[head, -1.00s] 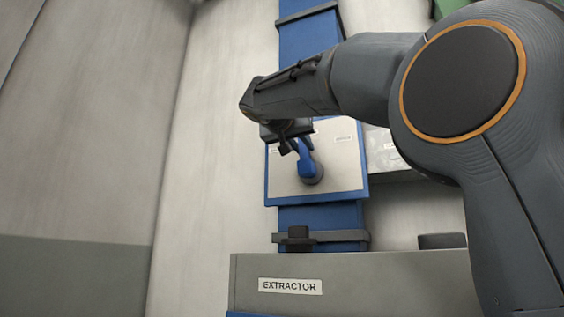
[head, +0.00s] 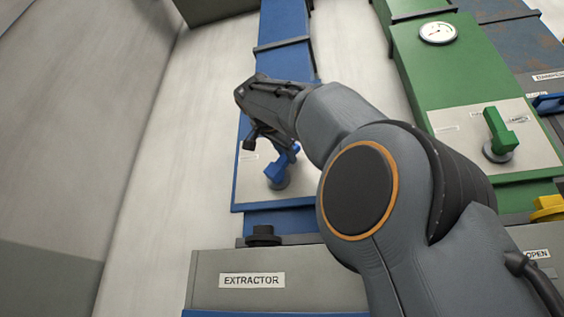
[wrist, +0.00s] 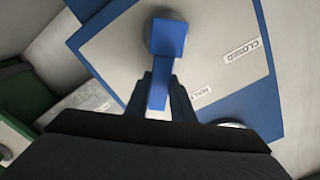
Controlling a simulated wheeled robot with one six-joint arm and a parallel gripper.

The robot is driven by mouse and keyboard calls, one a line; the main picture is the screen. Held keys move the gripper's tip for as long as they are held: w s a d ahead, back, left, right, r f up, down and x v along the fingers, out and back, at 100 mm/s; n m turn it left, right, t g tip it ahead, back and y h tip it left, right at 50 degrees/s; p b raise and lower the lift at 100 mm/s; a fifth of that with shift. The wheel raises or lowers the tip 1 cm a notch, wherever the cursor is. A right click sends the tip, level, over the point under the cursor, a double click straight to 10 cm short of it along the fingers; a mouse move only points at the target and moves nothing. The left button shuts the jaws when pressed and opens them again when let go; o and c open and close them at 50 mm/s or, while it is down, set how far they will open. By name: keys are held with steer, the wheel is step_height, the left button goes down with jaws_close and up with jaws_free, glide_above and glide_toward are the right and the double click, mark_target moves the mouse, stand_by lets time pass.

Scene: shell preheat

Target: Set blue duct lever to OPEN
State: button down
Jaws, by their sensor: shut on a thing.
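The blue duct lever (head: 281,165) stands on a pale panel (head: 250,185) on the blue duct, tilted up and to the right in the head view. In the wrist view the lever (wrist: 160,88) lies between the two fingers of my gripper (wrist: 163,92), which is shut on it. The CLOSED label (wrist: 242,50) is to the right of the lever, and the HALF label (wrist: 201,92) is just right of its end. No OPEN label for this lever is readable. In the head view my gripper (head: 272,148) reaches the lever from above, partly hiding it.
A green duct (head: 440,80) with a gauge (head: 437,33) and a green lever (head: 500,130) stands to the right. A yellow handle (head: 547,208) is lower right. The grey EXTRACTOR box (head: 210,290) lies below the panel. The pale wall at left is clear.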

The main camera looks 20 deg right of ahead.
steer(key=shift+s+d+f+m+b, duration=0.15)
steer(key=shift+f+m+b, duration=0.1)
steer(key=shift+m+b, duration=0.15)
stand_by(0.3)
steer(key=c, duration=1.5)
jaws_free()
steer(key=shift+b+v, duration=0.75)
steer(key=shift+v, duration=3.15)
